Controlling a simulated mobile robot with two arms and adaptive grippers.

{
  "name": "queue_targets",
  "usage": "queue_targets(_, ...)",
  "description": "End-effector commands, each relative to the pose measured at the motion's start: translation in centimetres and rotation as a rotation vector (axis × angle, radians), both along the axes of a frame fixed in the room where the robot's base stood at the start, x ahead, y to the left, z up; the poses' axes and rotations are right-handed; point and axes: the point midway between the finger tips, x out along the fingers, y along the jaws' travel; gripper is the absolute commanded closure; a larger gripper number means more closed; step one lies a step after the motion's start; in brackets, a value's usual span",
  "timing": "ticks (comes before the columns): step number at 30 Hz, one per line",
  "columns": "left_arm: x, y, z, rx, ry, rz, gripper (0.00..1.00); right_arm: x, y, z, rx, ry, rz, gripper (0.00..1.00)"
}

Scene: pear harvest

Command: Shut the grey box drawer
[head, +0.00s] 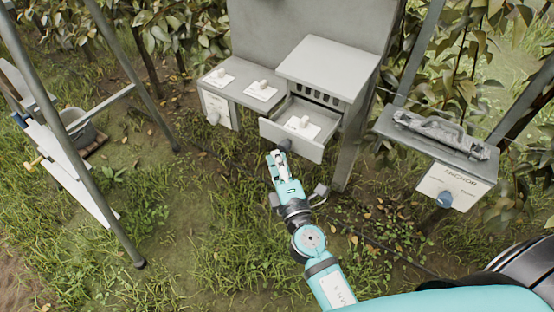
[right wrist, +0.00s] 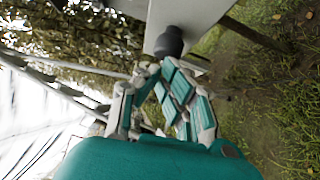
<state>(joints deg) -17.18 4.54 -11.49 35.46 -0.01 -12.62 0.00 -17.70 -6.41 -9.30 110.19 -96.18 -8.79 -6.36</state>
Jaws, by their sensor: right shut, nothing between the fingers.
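The grey box (head: 326,67) stands on a grey stand in the middle of the head view, with a slotted front under its lid. Its drawer (head: 291,141) is pulled out toward me. A white block on a white plate (head: 300,124) lies inside the drawer. The drawer front carries a dark round knob (head: 284,146), and the knob also shows in the right wrist view (right wrist: 169,42). My right gripper (head: 276,156) is shut and empty, with its fingertips close to the knob. Whether they touch the knob I cannot tell. My left gripper is not in view.
A lower grey shelf (head: 233,84) with white pieces on it adjoins the box at left. At right a stand labelled ANCHOR (head: 450,183) has a blue-grey knob and a grey clamp-like part on top. Metal poles and a bucket (head: 79,129) are at left. Grass lies between.

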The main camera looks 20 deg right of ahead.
Motion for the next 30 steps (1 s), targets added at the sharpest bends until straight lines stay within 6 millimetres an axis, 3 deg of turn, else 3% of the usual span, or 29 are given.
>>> queue_targets(15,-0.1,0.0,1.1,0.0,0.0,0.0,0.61,7.6,-9.7,0.2,-0.005,-0.004,-0.001,1.0)
queue_targets(30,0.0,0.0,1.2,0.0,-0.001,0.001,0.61,8.2,-10.7,0.4,-0.003,-0.007,-0.007,1.0)
